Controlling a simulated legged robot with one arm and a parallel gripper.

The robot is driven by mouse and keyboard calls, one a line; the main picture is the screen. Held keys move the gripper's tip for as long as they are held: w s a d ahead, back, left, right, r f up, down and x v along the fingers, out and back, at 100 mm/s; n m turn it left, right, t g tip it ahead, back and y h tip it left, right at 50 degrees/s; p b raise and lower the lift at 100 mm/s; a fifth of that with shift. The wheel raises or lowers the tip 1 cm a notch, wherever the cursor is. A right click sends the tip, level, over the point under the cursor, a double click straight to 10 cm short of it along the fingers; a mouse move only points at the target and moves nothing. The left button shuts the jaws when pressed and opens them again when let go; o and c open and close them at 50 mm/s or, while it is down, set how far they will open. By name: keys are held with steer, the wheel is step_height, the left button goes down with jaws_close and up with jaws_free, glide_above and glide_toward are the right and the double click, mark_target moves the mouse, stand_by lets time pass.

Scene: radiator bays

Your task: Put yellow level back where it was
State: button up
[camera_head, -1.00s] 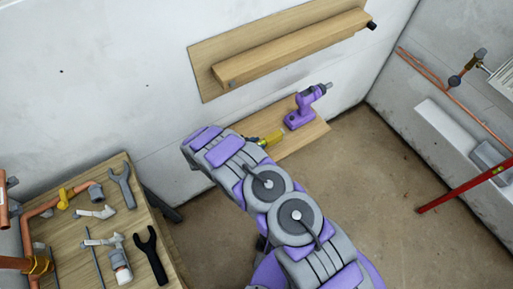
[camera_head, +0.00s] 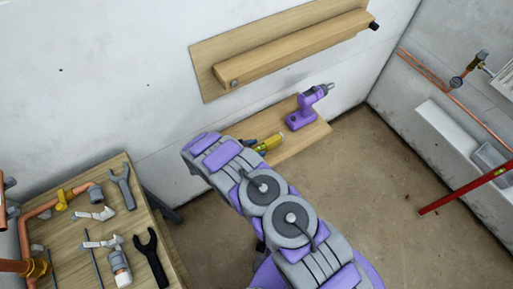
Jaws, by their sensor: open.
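A small yellow object (camera_head: 268,143) lies on the low wooden board, just beyond my arm. It is partly hidden by the arm and too small for me to tell whether it is the yellow level. Small dark bits show beside its left end. My grey and purple arm reaches up from the bottom middle, and its upper end bends over left of the low board. The jaws of my gripper are not visible; the arm hides them. No clearly recognisable yellow level shows elsewhere.
A purple drill (camera_head: 306,108) stands on the low board (camera_head: 312,132). A wooden wall shelf (camera_head: 290,50) above looks empty. A workbench (camera_head: 165,235) at left holds wrenches and pipe fittings. A red bar (camera_head: 465,187) leans at right. The floor (camera_head: 400,200) right of my arm is clear.

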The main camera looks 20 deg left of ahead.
steer(key=p+v, duration=0.2)
steer(key=v, duration=0.9)
steer(key=shift+s+a+r+p, duration=0.15)
steer(key=shift+p, duration=0.15)
